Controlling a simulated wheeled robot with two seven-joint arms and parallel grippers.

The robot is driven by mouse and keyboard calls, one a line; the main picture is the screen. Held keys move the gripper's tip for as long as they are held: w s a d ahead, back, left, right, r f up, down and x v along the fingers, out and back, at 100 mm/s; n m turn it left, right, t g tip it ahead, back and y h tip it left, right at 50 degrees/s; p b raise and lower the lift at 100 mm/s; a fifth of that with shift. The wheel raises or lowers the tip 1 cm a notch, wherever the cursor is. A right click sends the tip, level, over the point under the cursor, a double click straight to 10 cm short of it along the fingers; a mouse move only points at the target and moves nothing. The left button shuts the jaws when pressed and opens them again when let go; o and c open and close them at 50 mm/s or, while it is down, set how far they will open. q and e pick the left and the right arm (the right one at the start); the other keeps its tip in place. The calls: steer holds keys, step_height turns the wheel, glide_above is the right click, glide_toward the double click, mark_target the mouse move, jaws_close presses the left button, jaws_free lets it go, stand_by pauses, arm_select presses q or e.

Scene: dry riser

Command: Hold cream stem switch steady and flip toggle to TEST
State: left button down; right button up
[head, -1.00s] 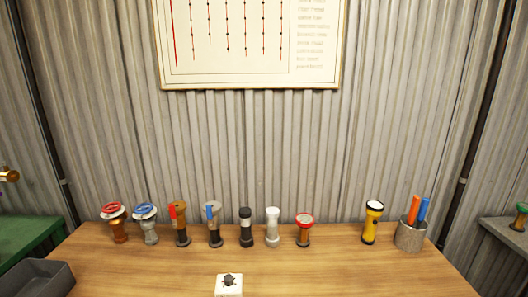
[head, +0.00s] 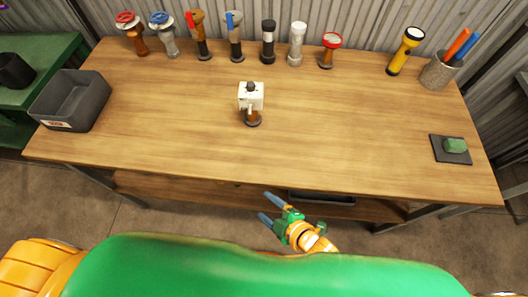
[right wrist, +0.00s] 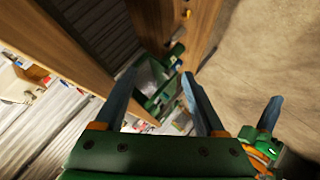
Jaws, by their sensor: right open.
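The cream stem switch (head: 251,99) stands upright near the middle of the wooden table in the head view. It has a cream box with a dark knob on top, on a short brown stem with a dark round foot. Markings on the box are too small to read. My right gripper (head: 270,208) is open and empty, in front of the table's near edge and well apart from the switch. Its two blue-grey fingers also spread apart in the right wrist view (right wrist: 159,75). A green and orange gripper-like part shows at that view's right edge; I cannot tell whether it is my left gripper.
Several stem fittings line the table's back, including a red-topped one (head: 131,30). A yellow torch (head: 405,52) and a pen cup (head: 440,73) stand back right. A grey bin (head: 72,100) is at left, a dark pad (head: 463,157) at right. The table's front middle is clear.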

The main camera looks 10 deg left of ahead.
steer(key=s+a+r+y, duration=0.2)
steer(key=a+r+y, duration=0.1)
steer(key=a+r, duration=0.3)
steer(key=s+a+r+y, duration=0.2)
steer(key=a+r+y, duration=0.1)
steer(key=r, duration=0.5)
steer(key=w+d+r+m+t+h, duration=0.1)
steer(key=w+m, duration=0.7)
steer(key=m, duration=0.8)
steer(key=w+d+r+m+t+h, duration=0.1)
steer(key=w+d+m+t+h, duration=0.2)
steer(key=m, duration=1.3)
steer(key=w+t+h, duration=0.3)
steer(key=w+t, duration=0.2)
steer(key=shift+w+d+r, duration=0.25)
steer(key=shift+w+d, duration=0.1)
steer(key=shift+w, duration=0.05)
